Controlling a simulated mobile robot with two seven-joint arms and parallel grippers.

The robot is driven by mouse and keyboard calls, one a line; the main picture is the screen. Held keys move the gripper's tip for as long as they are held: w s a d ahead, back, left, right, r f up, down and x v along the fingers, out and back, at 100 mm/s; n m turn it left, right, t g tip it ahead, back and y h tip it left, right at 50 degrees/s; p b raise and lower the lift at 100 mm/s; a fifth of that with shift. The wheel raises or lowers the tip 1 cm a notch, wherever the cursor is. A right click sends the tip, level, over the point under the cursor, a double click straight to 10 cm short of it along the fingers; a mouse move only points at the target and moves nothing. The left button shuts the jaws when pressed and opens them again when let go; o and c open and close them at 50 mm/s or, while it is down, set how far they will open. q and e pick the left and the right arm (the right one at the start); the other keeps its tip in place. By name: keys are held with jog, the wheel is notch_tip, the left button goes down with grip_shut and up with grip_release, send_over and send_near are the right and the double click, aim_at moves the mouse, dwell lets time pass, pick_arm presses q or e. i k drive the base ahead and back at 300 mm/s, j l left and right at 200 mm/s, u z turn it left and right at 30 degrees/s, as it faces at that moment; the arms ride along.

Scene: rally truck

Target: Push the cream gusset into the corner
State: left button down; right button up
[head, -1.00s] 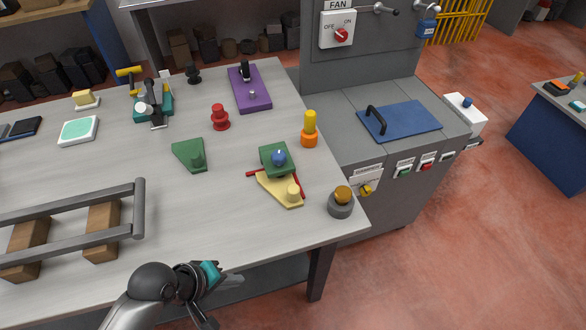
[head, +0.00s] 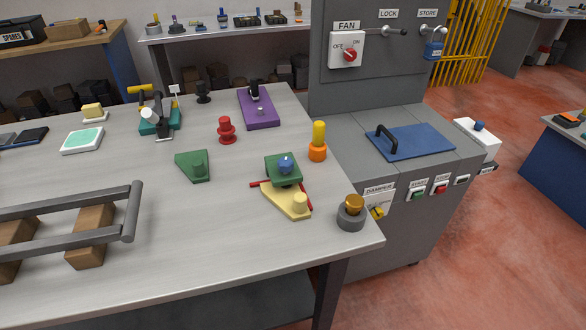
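The cream gusset (head: 284,202) is a pale yellow plate with a round knob, lying on the light workbench near its right end. Its far edge lies against or very close to red strips (head: 262,183) that form a corner; I cannot tell whether it touches them. A green block with a blue knob (head: 284,168) stands just behind it and hides part of the corner. Neither of my grippers is in view.
A grey tube frame (head: 75,230) on wooden blocks (head: 92,248) fills the bench's front left. A grey and brass knob (head: 351,212) stands right of the gusset, an orange and yellow piece (head: 318,142) behind it. The bench in front of the gusset is clear.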

aim_at(291, 201)
jog(key=z, duration=1.7)
jog(key=k+j, duration=0.3)
jog(key=j, duration=0.15)
jog(key=k+j, duration=0.35)
jog(key=i+j, duration=0.05)
jog(key=j, duration=0.05)
